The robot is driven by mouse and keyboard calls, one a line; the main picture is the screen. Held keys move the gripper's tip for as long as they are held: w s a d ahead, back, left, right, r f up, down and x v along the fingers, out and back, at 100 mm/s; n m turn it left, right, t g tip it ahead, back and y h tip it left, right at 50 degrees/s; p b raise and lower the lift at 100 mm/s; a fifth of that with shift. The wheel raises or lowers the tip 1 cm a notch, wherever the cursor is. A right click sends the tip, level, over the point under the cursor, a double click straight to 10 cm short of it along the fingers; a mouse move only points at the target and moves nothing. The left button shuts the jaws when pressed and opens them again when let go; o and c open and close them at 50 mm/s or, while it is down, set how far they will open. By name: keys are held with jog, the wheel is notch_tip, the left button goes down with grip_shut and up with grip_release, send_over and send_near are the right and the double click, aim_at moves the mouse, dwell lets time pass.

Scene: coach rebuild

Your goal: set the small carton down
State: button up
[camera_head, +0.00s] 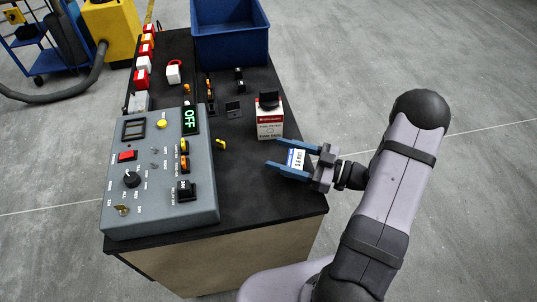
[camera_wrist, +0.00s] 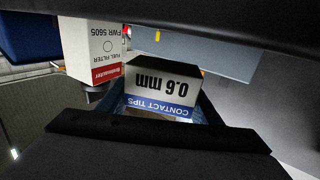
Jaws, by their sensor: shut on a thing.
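The small carton (camera_head: 296,159) is white with a blue band. In the wrist view the carton (camera_wrist: 160,88) reads "0.6 mm" and "CONTACT TIPS", upside down. My gripper (camera_head: 290,160) has blue fingers and is shut on the carton, one finger on each side. It is over the right front part of the black bench top (camera_head: 245,180). I cannot tell whether the carton touches the top or hangs just above it. A larger white and red fuel filter box (camera_head: 269,124) stands behind my gripper; it also shows in the wrist view (camera_wrist: 97,50).
A black item (camera_head: 268,99) sits on the filter box. A grey control panel (camera_head: 160,175) with an "OFF" display fills the left front. A blue bin (camera_head: 230,45) stands at the back. Small parts lie between them. Bare top shows between the panel and my gripper.

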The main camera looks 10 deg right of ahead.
jog(key=shift+w+a+f+p, duration=0.2)
jog(key=shift+w+a+f, duration=0.3)
jog(key=shift+a, duration=0.25)
jog(key=shift+w+a+f+p, duration=0.2)
jog(key=shift+w+a+f, duration=0.25)
jog(key=shift+a, duration=0.25)
jog(key=shift+w+a+f, duration=0.15)
jog(key=shift+a+f, duration=0.15)
jog(key=shift+f, duration=0.15)
jog(key=shift+f, duration=0.15)
jog(key=shift+f, duration=0.1)
jog(key=o, duration=1.1)
